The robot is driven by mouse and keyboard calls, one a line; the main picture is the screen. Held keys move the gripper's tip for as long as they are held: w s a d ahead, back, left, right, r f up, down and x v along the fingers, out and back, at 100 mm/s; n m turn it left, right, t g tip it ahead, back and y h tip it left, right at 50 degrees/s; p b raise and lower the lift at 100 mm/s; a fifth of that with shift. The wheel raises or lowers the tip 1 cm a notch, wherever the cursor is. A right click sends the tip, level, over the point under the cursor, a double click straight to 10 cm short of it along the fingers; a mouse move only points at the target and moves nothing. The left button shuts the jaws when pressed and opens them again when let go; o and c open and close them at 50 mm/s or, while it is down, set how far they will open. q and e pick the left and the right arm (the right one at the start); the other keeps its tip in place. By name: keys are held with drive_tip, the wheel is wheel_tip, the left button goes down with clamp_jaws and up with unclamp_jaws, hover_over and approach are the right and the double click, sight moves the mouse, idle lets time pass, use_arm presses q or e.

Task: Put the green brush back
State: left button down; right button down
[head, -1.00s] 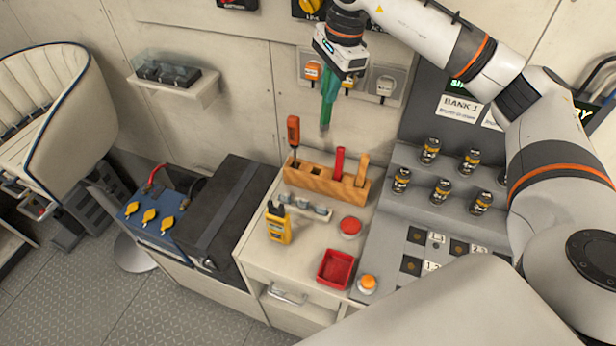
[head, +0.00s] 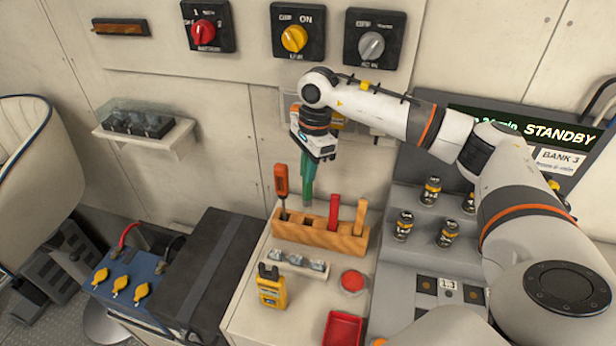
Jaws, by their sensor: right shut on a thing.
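The green brush (head: 308,184) hangs upright, tip down, in my right gripper (head: 314,157), which is shut on it. The wooden block (head: 318,236) stands on the bench below. An orange screwdriver (head: 281,184), a red-handled tool (head: 333,212) and a wooden-handled tool (head: 360,217) stand in it. The brush's lower end is close to the block's top, between the screwdriver and the red-handled tool. I cannot tell whether it enters a slot. My left gripper is not in view.
A yellow meter (head: 271,287), a red button (head: 352,281) and a red tray (head: 342,330) are in front of the block. A black box (head: 207,275) stands left. Batteries on a grey rack (head: 420,250) are right. The wall is close behind.

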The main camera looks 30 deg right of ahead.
sight(308, 186)
wheel_tip(308, 186, down, 3)
drive_tip(key=shift+w+p, duration=0.15)
drive_tip(key=shift+p, duration=0.25)
